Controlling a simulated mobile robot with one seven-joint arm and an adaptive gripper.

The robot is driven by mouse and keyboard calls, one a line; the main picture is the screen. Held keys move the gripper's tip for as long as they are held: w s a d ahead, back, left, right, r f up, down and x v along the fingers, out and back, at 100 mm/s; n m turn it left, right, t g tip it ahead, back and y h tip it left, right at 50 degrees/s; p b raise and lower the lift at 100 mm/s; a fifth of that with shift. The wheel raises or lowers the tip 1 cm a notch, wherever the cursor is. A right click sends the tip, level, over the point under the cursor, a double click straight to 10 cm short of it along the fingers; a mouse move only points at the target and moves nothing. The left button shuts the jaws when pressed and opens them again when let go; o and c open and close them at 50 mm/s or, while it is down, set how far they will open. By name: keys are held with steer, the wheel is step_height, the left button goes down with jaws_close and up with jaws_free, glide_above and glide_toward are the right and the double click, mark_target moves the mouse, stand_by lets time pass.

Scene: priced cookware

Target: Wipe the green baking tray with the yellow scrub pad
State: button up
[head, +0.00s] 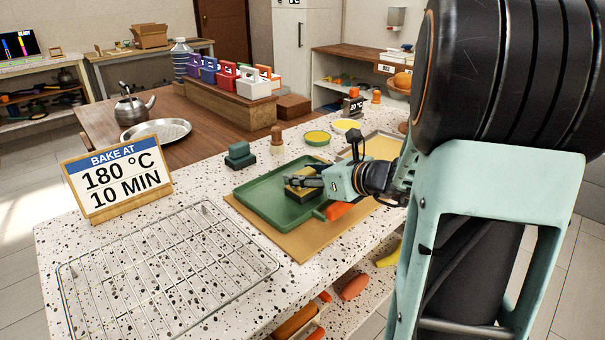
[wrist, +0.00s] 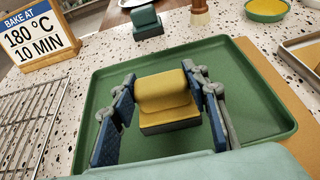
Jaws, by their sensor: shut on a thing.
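The green baking tray (head: 270,200) lies on a tan board on the speckled counter. It also fills the middle of the wrist view (wrist: 85,100). The yellow scrub pad (wrist: 163,92) has a yellow upper part and a dark grey base. My gripper (head: 311,182) is over the tray, with its two blue-faced fingers (wrist: 162,105) on either side of the pad, shut on it. The pad is over the tray's surface; I cannot tell for sure whether its base touches it. In the head view my gripper partly hides the pad.
A dark green block with a grip (head: 240,156) and a wooden-handled brush (head: 277,140) stand behind the tray. A wire rack (head: 165,262) and a sign (head: 117,180) are to the left. A metal tray (head: 383,142) lies at the right, with round yellow-topped dishes (head: 317,138) behind.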

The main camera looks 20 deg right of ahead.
mark_target(304, 171)
steer(key=shift+r+p, duration=2.35)
steer(key=shift+r, duration=0.65)
step_height(304, 171, up, 3)
steer(key=p, duration=0.2)
steer(key=shift+p, duration=0.3)
